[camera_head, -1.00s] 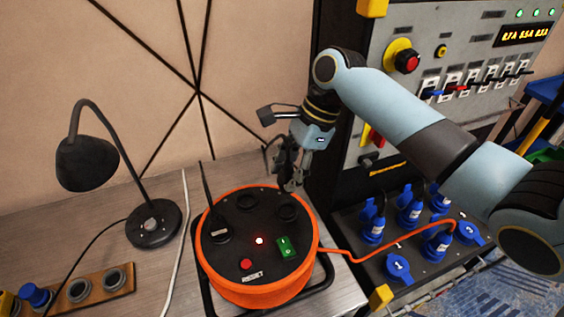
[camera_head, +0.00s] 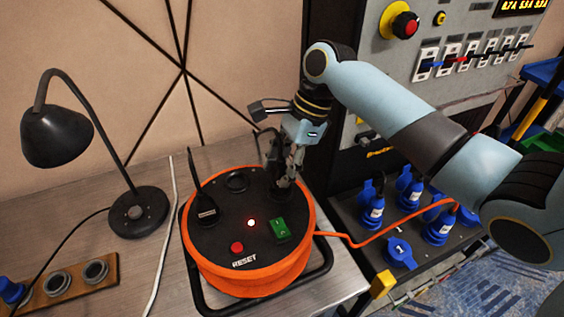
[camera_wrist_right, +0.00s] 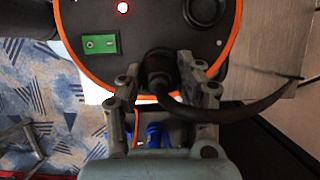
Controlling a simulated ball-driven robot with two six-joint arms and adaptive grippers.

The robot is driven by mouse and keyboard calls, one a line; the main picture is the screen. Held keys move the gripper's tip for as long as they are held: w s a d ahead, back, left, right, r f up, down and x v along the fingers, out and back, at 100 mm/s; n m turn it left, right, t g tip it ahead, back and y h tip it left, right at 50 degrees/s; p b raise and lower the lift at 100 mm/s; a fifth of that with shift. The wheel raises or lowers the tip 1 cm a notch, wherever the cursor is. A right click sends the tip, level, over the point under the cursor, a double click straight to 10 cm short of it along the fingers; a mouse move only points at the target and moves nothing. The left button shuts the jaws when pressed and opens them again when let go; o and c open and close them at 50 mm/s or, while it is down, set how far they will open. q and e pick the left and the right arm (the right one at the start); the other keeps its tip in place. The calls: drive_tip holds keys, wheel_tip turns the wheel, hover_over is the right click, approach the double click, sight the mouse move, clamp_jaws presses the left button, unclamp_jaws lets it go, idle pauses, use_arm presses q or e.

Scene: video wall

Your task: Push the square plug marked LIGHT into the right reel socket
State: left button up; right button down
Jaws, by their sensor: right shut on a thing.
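The orange cable reel (camera_head: 300,262) stands on the bench with a black top, a lit red light, a green switch (camera_head: 280,229) and a red reset button. My right gripper (camera_head: 283,183) points down at the reel's right socket and hides it. In the right wrist view, my right gripper (camera_wrist_right: 168,92) is shut on a dark plug (camera_wrist_right: 157,66) whose black cable curves to the right. The plug is at the reel's top near the rim; its marking and how deep it sits cannot be told. Another black plug (camera_head: 207,212) stands in the left socket. My left gripper is out of view.
The reel's back socket (camera_head: 236,182) is empty. A black desk lamp (camera_head: 138,212) stands left. A wooden socket strip (camera_head: 75,284) lies front left. A panel with several blue plugs (camera_head: 402,252) is right, and an orange cable (camera_head: 375,240) runs to it.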

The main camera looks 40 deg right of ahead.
idle(0.6)
drive_tip(key=shift+p, duration=0.75)
drive_tip(key=shift+f+p, duration=0.15)
drive_tip(key=shift+p, duration=0.5)
idle(0.5)
drive_tip(key=shift+f+b, duration=0.35)
drive_tip(key=shift+f, duration=0.6)
idle(0.5)
drive_tip(key=shift+c, duration=1.9)
unclamp_jaws()
drive_tip(key=shift+r, duration=0.1)
